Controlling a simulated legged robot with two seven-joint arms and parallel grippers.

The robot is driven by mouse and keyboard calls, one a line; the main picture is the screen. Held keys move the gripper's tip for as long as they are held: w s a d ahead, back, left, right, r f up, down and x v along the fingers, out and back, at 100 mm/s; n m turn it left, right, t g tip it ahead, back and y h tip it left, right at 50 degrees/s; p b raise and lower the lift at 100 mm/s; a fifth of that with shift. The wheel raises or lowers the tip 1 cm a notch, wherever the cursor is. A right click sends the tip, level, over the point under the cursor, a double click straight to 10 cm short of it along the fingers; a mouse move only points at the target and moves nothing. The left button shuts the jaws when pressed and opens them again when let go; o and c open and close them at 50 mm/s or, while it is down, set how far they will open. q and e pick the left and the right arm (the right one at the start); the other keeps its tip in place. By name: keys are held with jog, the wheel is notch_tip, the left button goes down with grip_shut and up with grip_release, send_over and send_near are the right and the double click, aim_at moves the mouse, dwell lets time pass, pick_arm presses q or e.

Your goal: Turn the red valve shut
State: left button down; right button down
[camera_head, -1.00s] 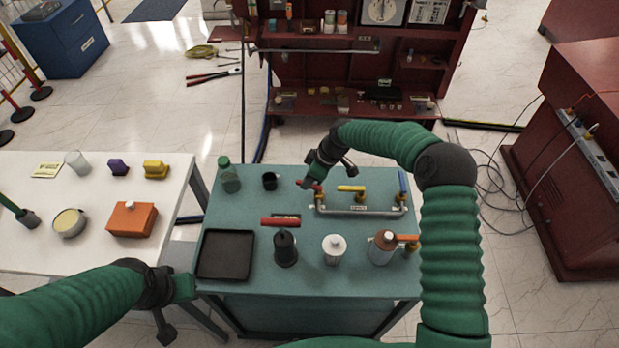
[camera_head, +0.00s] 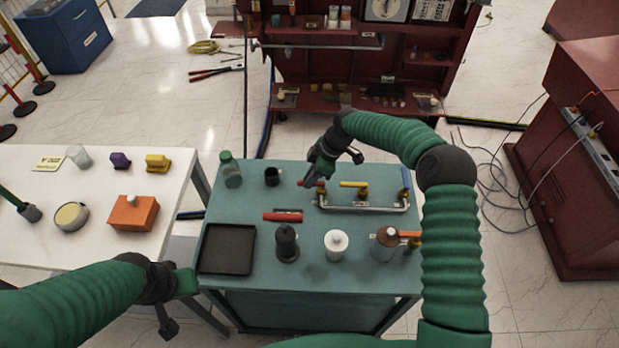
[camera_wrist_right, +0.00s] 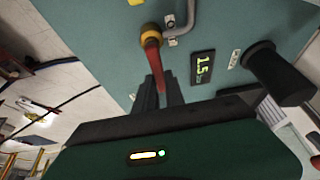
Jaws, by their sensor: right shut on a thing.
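The red valve (camera_head: 304,183) is the left end one of several handles on a pale pipe on the teal table. My right gripper (camera_head: 310,179) reaches down to it from above and partly covers it. In the right wrist view, the red valve handle (camera_wrist_right: 154,61) runs from a brass fitting down between the two dark fingers, and my right gripper (camera_wrist_right: 160,92) is shut on it. My left gripper (camera_head: 193,284) hangs by the front left corner of the teal table, away from the valve; its fingers do not show clearly.
Yellow (camera_head: 353,184) and blue (camera_head: 406,179) handles sit along the same pipe (camera_head: 362,208). A display (camera_wrist_right: 203,67) reading about 1.5 is beside the valve. A black tray (camera_head: 227,249), white bottle (camera_head: 336,244) and brown bottle (camera_head: 386,243) stand nearer. A white table (camera_head: 110,245) is left.

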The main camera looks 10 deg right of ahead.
jog(key=shift+d, duration=0.15)
jog(key=c, duration=1.4)
grip_release()
jog(key=shift+r, duration=0.1)
jog(key=b+v, duration=0.1)
jog(key=v, duration=1.5)
jog(key=shift+d+r, duration=0.15)
jog(key=shift+d, duration=0.2)
